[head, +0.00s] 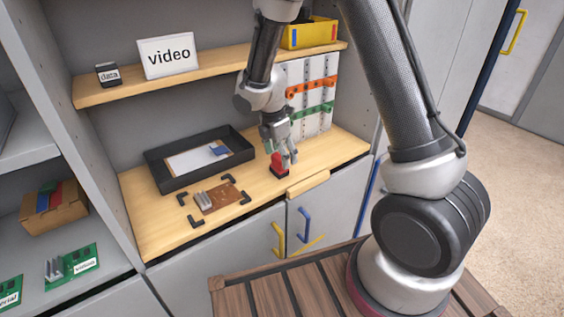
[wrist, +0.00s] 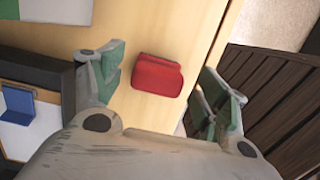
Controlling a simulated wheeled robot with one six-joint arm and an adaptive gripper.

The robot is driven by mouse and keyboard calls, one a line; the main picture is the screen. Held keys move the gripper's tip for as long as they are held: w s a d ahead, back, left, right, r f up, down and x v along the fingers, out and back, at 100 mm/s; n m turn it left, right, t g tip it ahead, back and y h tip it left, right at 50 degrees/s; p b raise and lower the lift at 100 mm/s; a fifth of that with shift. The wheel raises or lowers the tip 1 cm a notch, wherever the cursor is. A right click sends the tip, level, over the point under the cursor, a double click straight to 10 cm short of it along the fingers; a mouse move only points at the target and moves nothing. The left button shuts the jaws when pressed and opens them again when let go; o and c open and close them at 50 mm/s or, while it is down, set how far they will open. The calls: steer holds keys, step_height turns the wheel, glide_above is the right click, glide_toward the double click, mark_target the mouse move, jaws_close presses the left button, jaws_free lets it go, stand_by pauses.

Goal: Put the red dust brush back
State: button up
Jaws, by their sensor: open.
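The red dust brush (head: 277,160) is on the wooden worktop near its front edge, with a dark part at its base in the head view. In the wrist view the brush (wrist: 158,76) shows as a red block between the two fingers, with wood visible around it. My gripper (head: 287,160) is open right at the brush; in the wrist view its fingers (wrist: 164,68) stand apart on either side with gaps to the brush. The fingers partly hide the brush in the head view.
A black tray (head: 165,182) with a white sheet and blue piece lies left. A brown board (head: 232,196) sits between black corner brackets. A rack with orange and green rails (head: 331,82) stands behind. The shelf above (head: 215,66) bears a video sign and yellow bin (head: 310,34).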

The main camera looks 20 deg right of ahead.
mark_target(277, 158)
steer(key=r, duration=0.2)
steer(key=a+r, duration=0.1)
steer(key=r, duration=0.5)
steer(key=shift+s+a, duration=0.15)
steer(key=shift+s, duration=0.05)
steer(key=s+d+r+m+t+y, duration=0.1)
steer(key=s+d+r+m, duration=0.85)
steer(key=r, duration=0.35)
steer(key=s+d+r+m+t, duration=0.1)
steer(key=s+d+r+m, duration=0.1)
steer(key=s+m, duration=0.4)
steer(key=s+d+r+m+t, duration=0.1)
steer(key=s+d+r+m, duration=0.2)
steer(key=s+m, duration=0.3)
steer(key=s+d, duration=0.1)
steer(key=s, duration=0.3)
steer(key=shift+s+r+t+y, duration=0.15)
steer(key=shift+s+t+y, duration=0.15)
steer(key=shift+s+y, duration=0.1)
